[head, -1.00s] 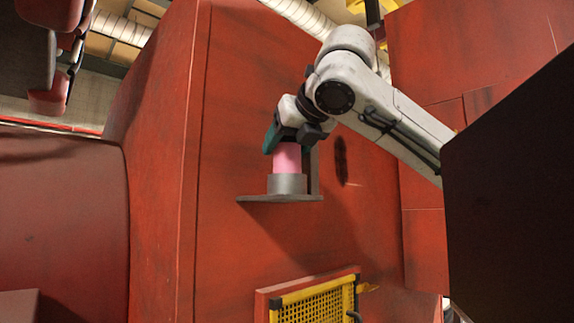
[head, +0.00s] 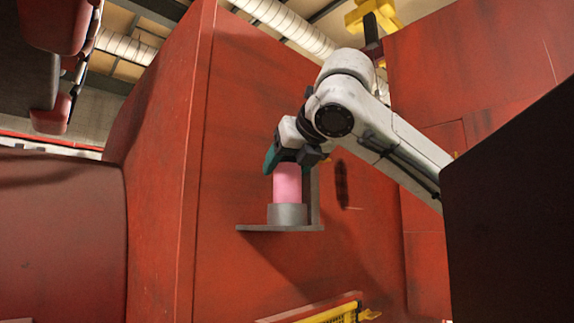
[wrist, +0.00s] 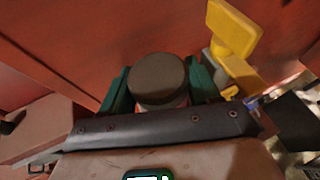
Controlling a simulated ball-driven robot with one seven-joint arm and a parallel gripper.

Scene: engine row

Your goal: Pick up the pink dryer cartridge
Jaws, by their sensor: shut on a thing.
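The pink dryer cartridge (head: 287,185) stands upright in the head view, its lower end at or inside a grey round holder (head: 287,215) on a small bracket fixed to a red wall. My gripper (head: 285,160) is above it and shut on its top. In the wrist view, the cartridge's dark round top (wrist: 158,80) sits between the two green fingers of my gripper (wrist: 158,92). The cartridge's lower end is hidden by the holder, so I cannot tell whether it is clear of the base inside.
The grey bracket shelf (head: 262,228) juts from the red wall (head: 240,120), with an upright plate behind the cartridge. A yellow-framed grille (head: 335,312) is below. A large dark block (head: 515,200) fills the right side. A yellow part (wrist: 235,30) shows in the wrist view.

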